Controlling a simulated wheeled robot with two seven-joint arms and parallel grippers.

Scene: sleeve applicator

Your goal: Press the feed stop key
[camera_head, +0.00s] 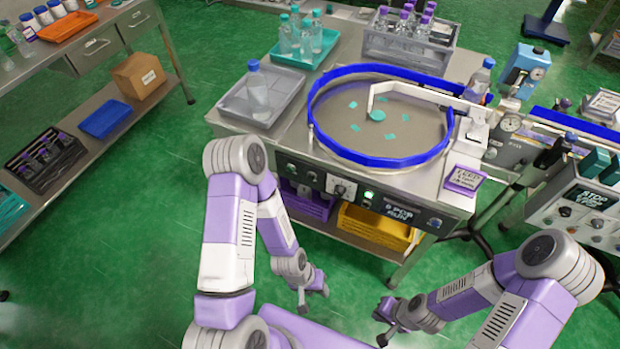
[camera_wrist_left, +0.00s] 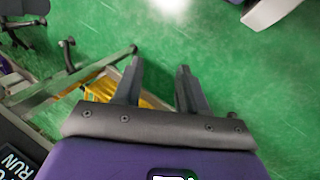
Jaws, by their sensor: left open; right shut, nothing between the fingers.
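The front panel (camera_head: 330,185) of the round feeder table carries several knobs, a green lit button (camera_head: 369,194) and a dark display (camera_head: 405,212) that seems to end in RUN. A purple-framed sign (camera_head: 465,179) above it seems to start with FEED. I cannot tell which control is the feed stop key. My left gripper (camera_head: 313,296) is in front of and below the panel, apart from it. In the left wrist view its two fingers (camera_wrist_left: 160,75) are spread with nothing between them. My right gripper (camera_head: 381,322) is lower and further right, shut and empty, away from the panel.
A blue-rimmed turntable (camera_head: 385,160) tops the feeder. A yellow bin (camera_head: 380,228) and a purple bin (camera_head: 308,203) sit on the shelf below. A second control box (camera_head: 585,215) with a STOP display stands at right.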

